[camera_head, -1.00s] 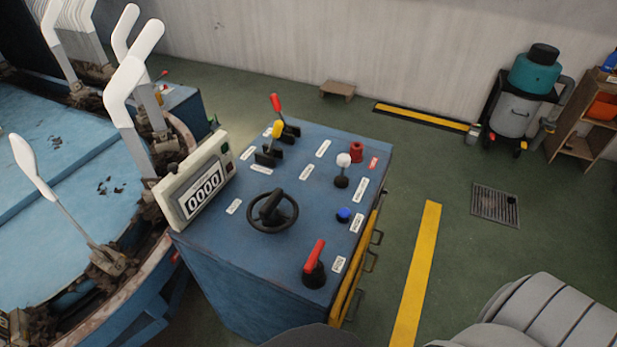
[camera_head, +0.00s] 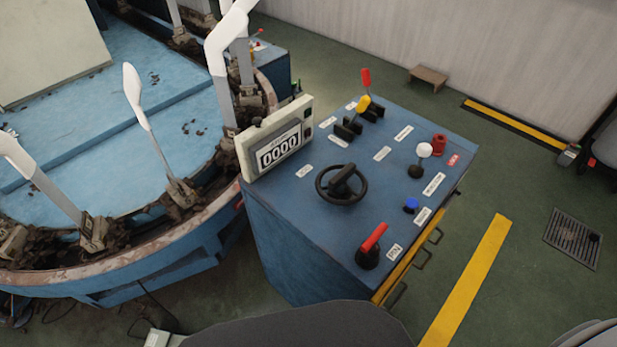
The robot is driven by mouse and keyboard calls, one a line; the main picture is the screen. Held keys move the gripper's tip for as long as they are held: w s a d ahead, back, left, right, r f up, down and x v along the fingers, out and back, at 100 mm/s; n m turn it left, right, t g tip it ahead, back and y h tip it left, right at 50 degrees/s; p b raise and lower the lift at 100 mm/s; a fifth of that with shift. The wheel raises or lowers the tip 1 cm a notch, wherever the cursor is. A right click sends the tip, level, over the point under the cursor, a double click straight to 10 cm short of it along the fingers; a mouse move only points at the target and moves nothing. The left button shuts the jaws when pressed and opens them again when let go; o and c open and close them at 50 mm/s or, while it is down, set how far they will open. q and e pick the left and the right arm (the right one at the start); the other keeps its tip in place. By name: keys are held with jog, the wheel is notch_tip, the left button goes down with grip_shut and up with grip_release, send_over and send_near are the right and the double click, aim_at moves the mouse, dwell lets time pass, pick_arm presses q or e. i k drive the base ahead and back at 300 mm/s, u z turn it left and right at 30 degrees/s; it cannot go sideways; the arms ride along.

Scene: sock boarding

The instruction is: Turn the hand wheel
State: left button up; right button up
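The black hand wheel (camera_head: 342,185) lies on the sloped top of the blue control cabinet (camera_head: 290,235), near its middle, with a dark hub and grip bar. A counter display (camera_head: 280,149) reading 0000 stands on the cabinet's left edge, beside the wheel. Neither of my grippers shows in the head view. A dark grey rounded shape at the bottom centre looks like part of my own body. Nothing touches the wheel.
A red-handled lever (camera_head: 372,243), a blue button (camera_head: 411,205), a white knob (camera_head: 424,150), a red button (camera_head: 439,144) and yellow (camera_head: 362,103) and red (camera_head: 366,78) levers surround the wheel. The blue machine (camera_head: 150,245) with white sock boards is left.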

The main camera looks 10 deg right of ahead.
aim_at(338, 183)
jog(key=u, duration=0.05)
jog(key=k, duration=0.5)
jog(key=z, duration=1)
jog(key=i, duration=0.65)
jog(key=u, duration=1)
